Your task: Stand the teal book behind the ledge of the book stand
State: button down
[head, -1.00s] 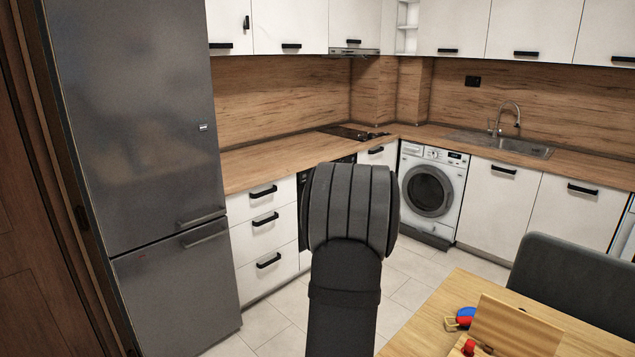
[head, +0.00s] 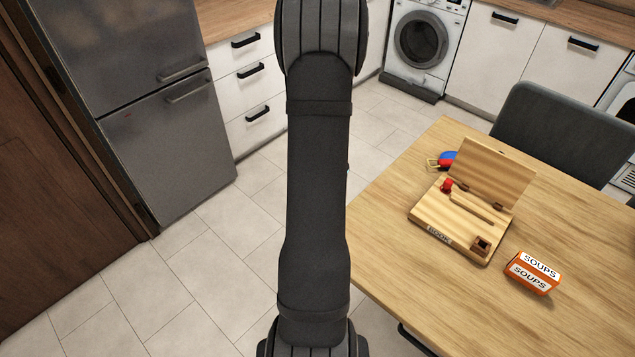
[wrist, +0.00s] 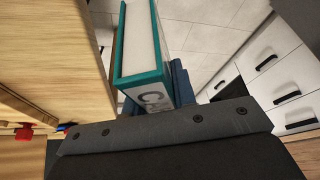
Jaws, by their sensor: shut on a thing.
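The teal book (wrist: 150,80), with white pages and part of a large-lettered title, is in my gripper (wrist: 150,98) in the wrist view. A dark blue finger shows at its right side; the other finger is mostly hidden. The book is clear of the floor; the head view does not show it or my gripper. The book stand (head: 486,170) is light wood, with a tilted back board, a flat base and a low ledge strip (head: 472,208) across the base. It stands on the table, right of my arm in the head view. The book is apart from the ledge.
On the wooden table (head: 400,235) an orange SOUPS box (head: 533,272) lies right of the stand. A red item (head: 446,185) sits at the stand's left, with a blue and red item (head: 449,158) behind it. A grey chair (head: 560,135) stands at the far table edge.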

jog(key=s+d+r+m+g+h, duration=0.1)
jog(key=d+r+m+g, duration=0.1)
jog(key=d+m, duration=0.4)
jog(key=d+r+m+g+h, duration=0.1)
jog(key=d+r+m, duration=0.3)
jog(key=d, duration=1.3)
jog(key=s+d+r+m+g, duration=0.1)
jog(key=d+r+m+g, duration=0.1)
jog(key=d+m, duration=0.6)
jog(key=shift+s+d+r+g+h, duration=0.1)
jog(key=shift+d+r+g+h, duration=0.1)
jog(key=shift+d, duration=0.35)
jog(key=shift+s+d+r+g+h, duration=0.1)
jog(key=shift+s+d+r, duration=0.05)
jog(key=shift+d, duration=0.4)
jog(key=shift+s+d+r+g+h, duration=0.1)
jog(key=shift+d+r, duration=0.1)
jog(key=shift+d, duration=0.35)
jog(key=s+d+m+g+y, duration=0.1)
jog(key=s+d+m+g, duration=0.1)
jog(key=s+d+m, duration=0.5)
jog(key=shift+s+d+f+n, duration=0.1)
jog(key=shift+d+f+n, duration=0.2)
jog(key=shift+f, duration=0.6)
jog(key=shift+s+d+f+n, duration=0.15)
jog(key=shift+f+n, duration=0.2)
jog(key=shift+f, duration=0.55)
jog(key=shift+s+d+f+n, duration=0.1)
jog(key=shift+d+f+n, duration=0.2)
jog(key=shift+f, duration=0.6)
